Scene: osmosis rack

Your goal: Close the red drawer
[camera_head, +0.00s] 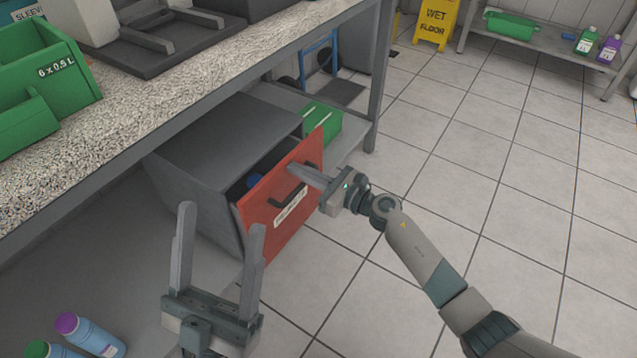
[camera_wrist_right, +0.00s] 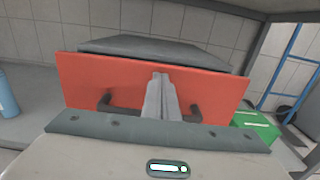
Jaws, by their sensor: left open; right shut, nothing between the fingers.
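The red drawer (camera_head: 256,208) belongs to a grey cabinet (camera_head: 205,140) under the bench. It stands partly pulled out, with a dark gap behind its front and a blue thing just visible inside. It has a black handle and a white label. My right gripper (camera_head: 298,170) is shut and empty, with its fingertips at the drawer front near the handle; I cannot tell if they touch it. In the right wrist view the red front (camera_wrist_right: 110,85) fills the middle, and the shut fingers (camera_wrist_right: 160,85) point at it, hiding the handle's middle. My left gripper (camera_head: 220,235) is open and empty, left of the drawer.
The speckled bench top (camera_head: 180,85) runs above the cabinet, with a green bin (camera_head: 45,85) on it. A green box (camera_head: 322,118) stands beside the cabinet. The tiled floor at right is clear, with a yellow sign (camera_head: 434,22) far back.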

